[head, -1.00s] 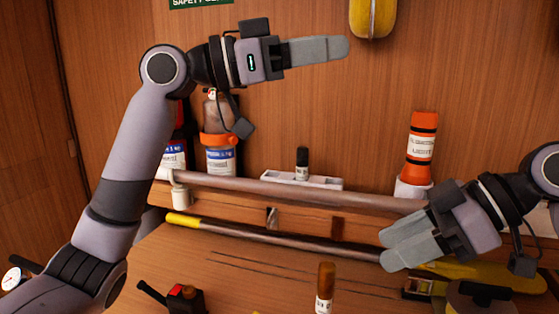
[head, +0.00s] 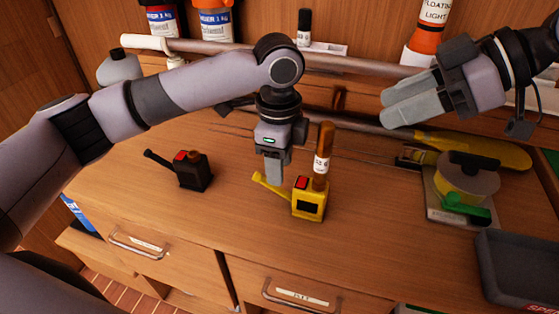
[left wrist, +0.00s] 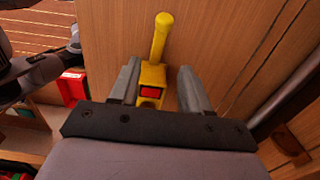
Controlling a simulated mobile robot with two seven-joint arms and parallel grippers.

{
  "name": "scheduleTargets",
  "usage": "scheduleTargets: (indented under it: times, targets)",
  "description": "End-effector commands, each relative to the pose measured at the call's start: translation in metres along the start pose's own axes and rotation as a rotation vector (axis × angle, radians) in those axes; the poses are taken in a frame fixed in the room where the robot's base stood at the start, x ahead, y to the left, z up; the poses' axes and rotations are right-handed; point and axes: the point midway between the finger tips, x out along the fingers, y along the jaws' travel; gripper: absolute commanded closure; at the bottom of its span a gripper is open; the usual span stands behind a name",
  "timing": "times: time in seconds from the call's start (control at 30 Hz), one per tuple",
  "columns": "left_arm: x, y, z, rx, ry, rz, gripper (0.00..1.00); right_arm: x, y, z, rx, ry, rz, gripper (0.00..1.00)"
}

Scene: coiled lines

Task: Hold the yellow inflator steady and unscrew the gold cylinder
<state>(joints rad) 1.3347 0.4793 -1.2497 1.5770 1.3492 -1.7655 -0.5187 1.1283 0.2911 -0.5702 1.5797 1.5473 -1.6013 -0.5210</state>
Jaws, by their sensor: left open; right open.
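The yellow inflator (head: 308,205) stands upright on the wooden counter, with a red patch and a yellow lever reaching left. The gold cylinder (head: 325,145), amber-brown with a white label, stands upright on top of it. My left gripper (head: 274,180) points down, open and empty, just left of the inflator near its lever. In the left wrist view, the inflator (left wrist: 152,76) shows between the spread fingers, with no visible contact; the cylinder cannot be made out there. My right gripper (head: 398,106) is open and empty, above the counter's back right.
A black inflator (head: 192,172) stands to the left on the counter. Poles (head: 300,57) run along the back. A round yellow-and-grey device (head: 466,178) and a grey tray (head: 520,265) are at the right. The counter's front middle is clear.

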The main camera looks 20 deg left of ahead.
Motion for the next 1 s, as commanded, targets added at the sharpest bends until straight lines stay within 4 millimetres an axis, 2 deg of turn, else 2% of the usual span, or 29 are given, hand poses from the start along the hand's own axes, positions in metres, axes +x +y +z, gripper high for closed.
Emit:
scheduleTargets:
  times: [0.5,0.67,0.93,1.0]
  targets:
    - [0.065,0.005,0.000,0.017,-0.008,0.017,0.53,0.000,0.000,0.000,0.000,0.000,0.000,0.57]
    - [0.074,0.005,0.000,0.017,-0.008,0.015,0.53,0.000,0.000,0.000,0.000,0.000,0.000,0.57]
    - [0.075,0.005,0.000,0.017,-0.007,0.014,0.53,0.000,0.000,0.000,0.000,0.000,0.000,0.57]
    - [0.075,0.005,0.000,0.017,-0.007,0.014,0.76,0.000,0.000,0.000,0.000,0.000,0.000,0.57]
